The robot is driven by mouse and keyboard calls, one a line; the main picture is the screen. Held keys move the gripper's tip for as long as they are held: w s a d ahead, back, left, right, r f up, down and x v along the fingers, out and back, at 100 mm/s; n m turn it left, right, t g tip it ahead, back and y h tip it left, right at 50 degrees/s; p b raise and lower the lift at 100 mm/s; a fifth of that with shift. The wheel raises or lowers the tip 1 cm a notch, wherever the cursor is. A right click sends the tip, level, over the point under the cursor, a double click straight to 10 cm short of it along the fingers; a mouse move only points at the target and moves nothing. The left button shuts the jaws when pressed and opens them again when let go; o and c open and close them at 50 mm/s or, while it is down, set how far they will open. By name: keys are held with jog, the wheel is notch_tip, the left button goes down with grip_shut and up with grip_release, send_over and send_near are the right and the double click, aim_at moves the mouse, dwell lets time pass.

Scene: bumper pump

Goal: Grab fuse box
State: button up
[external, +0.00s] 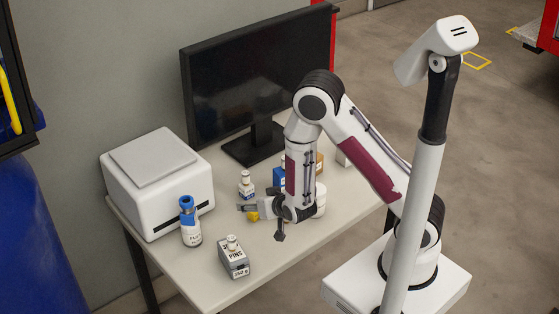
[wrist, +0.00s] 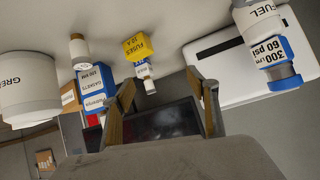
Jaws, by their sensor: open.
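The fuse box is a small yellow box (external: 252,216) on the table, partly hidden by my gripper in the external view. In the wrist view, which is turned upside down, the yellow fuse box (wrist: 137,46) shows its "FUSES 10 A" label beyond my fingers. My gripper (external: 261,222) is low over the table, close to the fuse box, with its fingers spread apart. In the wrist view my open gripper (wrist: 160,84) has nothing between its fingertips. I cannot tell the exact gap to the box.
Blue boxes (wrist: 91,90) and a white grease tub (wrist: 28,92) are close by. A fuel bottle (external: 191,224), a pins box (external: 233,262), a white machine (external: 155,185) and a monitor (external: 255,85) also stand there.

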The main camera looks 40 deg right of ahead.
jog(key=f, duration=0.3)
jog(key=shift+s+d+t+h, duration=0.3)
jog(key=shift+s+h, duration=0.1)
jog(key=shift+s+d+f+n+t, duration=0.3)
jog(key=shift+s+f+n+t, duration=0.2)
jog(key=shift+f, duration=0.2)
jog(key=shift+w, duration=0.15)
jog(key=shift+x, duration=1.25)
jog(key=shift+w+d+f, duration=0.4)
jog(key=shift+w+f, duration=0.25)
jog(key=shift+w, duration=0.1)
jog(key=shift+w+d+f, duration=0.4)
jog(key=shift+w+f, duration=0.25)
jog(key=shift+w, duration=0.1)
jog(key=shift+w+f, duration=0.2)
jog(key=shift+w, duration=0.3)
